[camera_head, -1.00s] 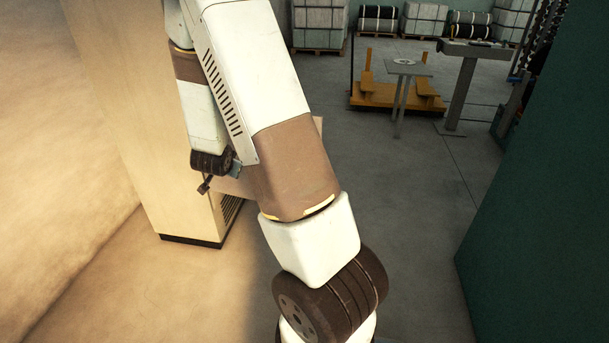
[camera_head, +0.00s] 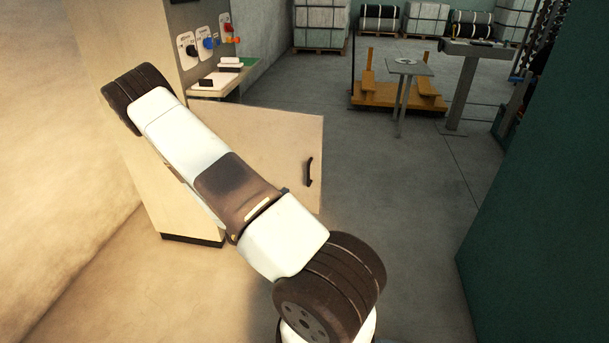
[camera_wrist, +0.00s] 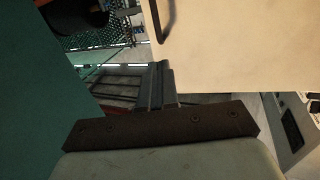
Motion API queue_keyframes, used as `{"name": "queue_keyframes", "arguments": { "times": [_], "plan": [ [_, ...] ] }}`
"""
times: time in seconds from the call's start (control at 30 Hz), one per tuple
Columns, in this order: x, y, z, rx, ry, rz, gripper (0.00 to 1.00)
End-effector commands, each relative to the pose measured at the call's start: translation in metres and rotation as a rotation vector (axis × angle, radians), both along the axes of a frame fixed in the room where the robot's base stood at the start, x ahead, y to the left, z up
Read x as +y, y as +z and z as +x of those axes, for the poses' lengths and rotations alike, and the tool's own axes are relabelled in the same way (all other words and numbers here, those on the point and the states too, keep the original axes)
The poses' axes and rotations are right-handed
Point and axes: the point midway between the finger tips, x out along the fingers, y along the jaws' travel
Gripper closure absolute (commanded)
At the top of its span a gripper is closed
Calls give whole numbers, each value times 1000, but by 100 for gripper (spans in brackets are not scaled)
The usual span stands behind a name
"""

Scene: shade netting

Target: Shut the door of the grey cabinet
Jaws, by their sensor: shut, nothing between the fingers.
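The cabinet (camera_head: 165,190), pale grey-beige in this light, stands at the left in the head view. Its door (camera_head: 265,135) stands open, swung out to the right, with a dark bar handle (camera_head: 309,172) near its free edge. In the wrist view the door (camera_wrist: 240,45) fills the upper right, with its handle (camera_wrist: 166,22) at the top. My gripper (camera_wrist: 155,85) is shut and empty, its fingers close to the door's lower edge in that picture; I cannot tell if they touch it.
A control panel with coloured switches (camera_head: 208,43) and a small shelf (camera_head: 225,82) stand behind the door. A green wall (camera_head: 545,200) bounds the right. Grey floor (camera_head: 400,220) lies clear between; an orange platform (camera_head: 385,97) and a stand (camera_head: 462,90) are farther back.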

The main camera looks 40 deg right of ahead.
Motion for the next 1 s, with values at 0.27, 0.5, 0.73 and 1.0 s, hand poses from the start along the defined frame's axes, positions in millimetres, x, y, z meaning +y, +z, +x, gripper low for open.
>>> {"name": "queue_keyframes", "arguments": {
  "times": [0.27,0.5,0.73,1.0],
  "plan": [
    [-21,-1,5,-1,-5,-17,100],
    [-60,-1,19,-1,-5,-15,100],
    [-98,-2,33,0,-5,-16,100],
    [-127,-2,44,0,-5,-14,100]
  ]
}}
